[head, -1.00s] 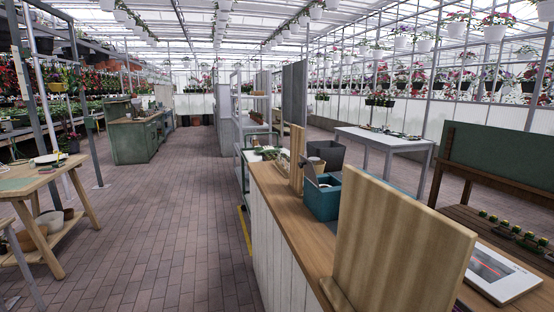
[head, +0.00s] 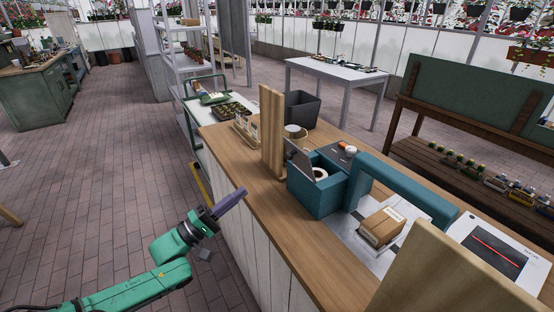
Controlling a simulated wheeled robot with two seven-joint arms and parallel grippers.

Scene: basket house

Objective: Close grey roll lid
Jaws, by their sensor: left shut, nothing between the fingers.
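The grey roll lid (head: 298,158) stands raised and tilted at the left side of the teal box (head: 312,196) on the wooden counter. A white roll (head: 320,173) shows inside the open compartment beside it. My left gripper (head: 242,192) has purple-grey fingers, shut and empty. My right gripper is not in view.
A wooden board (head: 271,132) stands upright on the counter (head: 236,150) left of the lid. A teal arm-like frame (head: 408,184) and a cardboard box (head: 381,228) lie to the right. Another board (head: 450,278) blocks the front right. Bare counter lies before the teal box.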

